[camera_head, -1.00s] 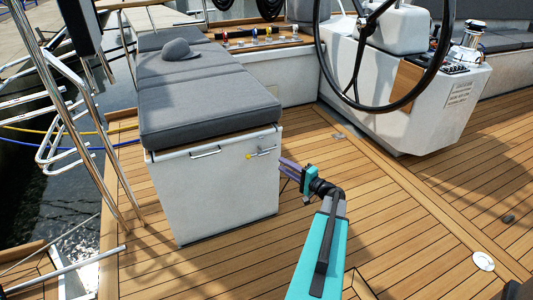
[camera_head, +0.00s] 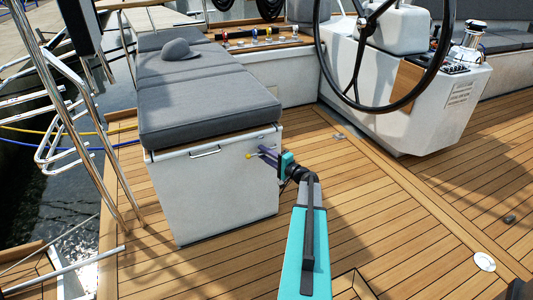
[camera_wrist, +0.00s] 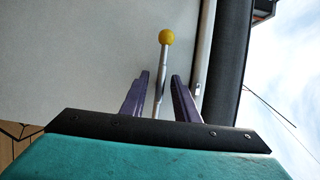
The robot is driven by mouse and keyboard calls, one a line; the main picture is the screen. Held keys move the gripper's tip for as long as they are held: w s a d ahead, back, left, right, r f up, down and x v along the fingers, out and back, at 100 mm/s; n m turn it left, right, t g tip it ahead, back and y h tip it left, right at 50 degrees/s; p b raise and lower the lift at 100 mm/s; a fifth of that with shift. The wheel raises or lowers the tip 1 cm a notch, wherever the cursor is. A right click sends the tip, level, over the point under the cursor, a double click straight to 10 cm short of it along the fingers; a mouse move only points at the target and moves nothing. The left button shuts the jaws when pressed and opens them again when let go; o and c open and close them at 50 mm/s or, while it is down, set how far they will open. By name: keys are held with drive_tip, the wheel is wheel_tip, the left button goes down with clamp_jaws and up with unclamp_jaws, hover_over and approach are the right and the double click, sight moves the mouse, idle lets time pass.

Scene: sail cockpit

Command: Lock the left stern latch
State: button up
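The latch (camera_head: 249,156) is a thin metal lever with a yellow ball end on the white front face of the cushioned locker (camera_head: 205,200). In the wrist view the lever (camera_wrist: 162,75) runs between the two purple fingers of my gripper (camera_wrist: 160,82), its yellow ball beyond the fingertips. My gripper (camera_head: 268,154) is at the locker's upper right front, just under the cushion. The fingers are apart with visible gaps on both sides of the lever. The lever's base is hidden behind my gripper.
A bar handle (camera_head: 205,153) sits left of the latch on the same face. Teak deck (camera_head: 380,200) is clear around my arm.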

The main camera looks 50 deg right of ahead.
drive_tip(key=shift+w, duration=0.1)
clamp_jaws()
